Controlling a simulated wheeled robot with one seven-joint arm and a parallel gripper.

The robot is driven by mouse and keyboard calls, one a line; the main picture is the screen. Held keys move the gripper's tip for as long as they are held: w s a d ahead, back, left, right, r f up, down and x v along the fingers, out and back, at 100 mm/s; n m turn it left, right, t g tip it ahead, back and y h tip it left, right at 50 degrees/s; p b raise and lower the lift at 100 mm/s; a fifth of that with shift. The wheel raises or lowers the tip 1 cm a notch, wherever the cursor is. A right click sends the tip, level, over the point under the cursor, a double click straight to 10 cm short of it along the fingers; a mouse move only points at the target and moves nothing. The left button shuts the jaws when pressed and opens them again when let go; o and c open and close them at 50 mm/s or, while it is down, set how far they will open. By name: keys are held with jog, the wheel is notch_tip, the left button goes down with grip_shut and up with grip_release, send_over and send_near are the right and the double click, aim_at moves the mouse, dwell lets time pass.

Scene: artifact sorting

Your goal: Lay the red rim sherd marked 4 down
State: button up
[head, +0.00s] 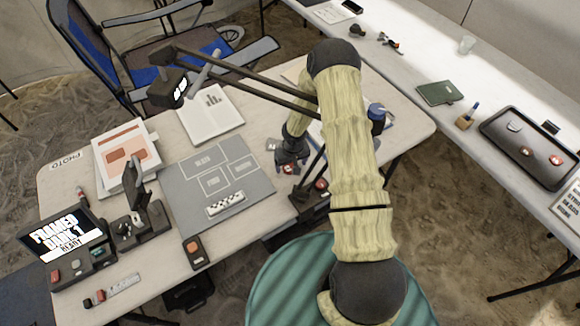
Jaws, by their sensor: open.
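My gripper (291,162) is open and points down at the right edge of the grey mat (180,190). A small reddish piece (288,170) lies right at its fingertips. It may be the red rim sherd, but its mark is too small to read. I cannot tell whether the fingers touch it. My arm hides part of the table behind and right of the gripper.
A dark stand (312,204) with a red-topped part is close right of the gripper. A lamp arm (240,92) spans above the table. A screen (60,235) and devices fill the left end. The right table holds a dark tray (500,146) with sherds. The mat's rectangles look clear.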

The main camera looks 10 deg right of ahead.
aim_at(291, 168)
jog(key=shift+f, duration=0.25)
dwell(0.3)
jog(key=c, duration=1.1)
jog(key=shift+r, duration=0.15)
notch_tip(291, 168, up, 10)
jog(key=shift+f+b, duration=0.1)
jog(key=shift+b, duration=0.3)
jog(key=shift+w, duration=0.1)
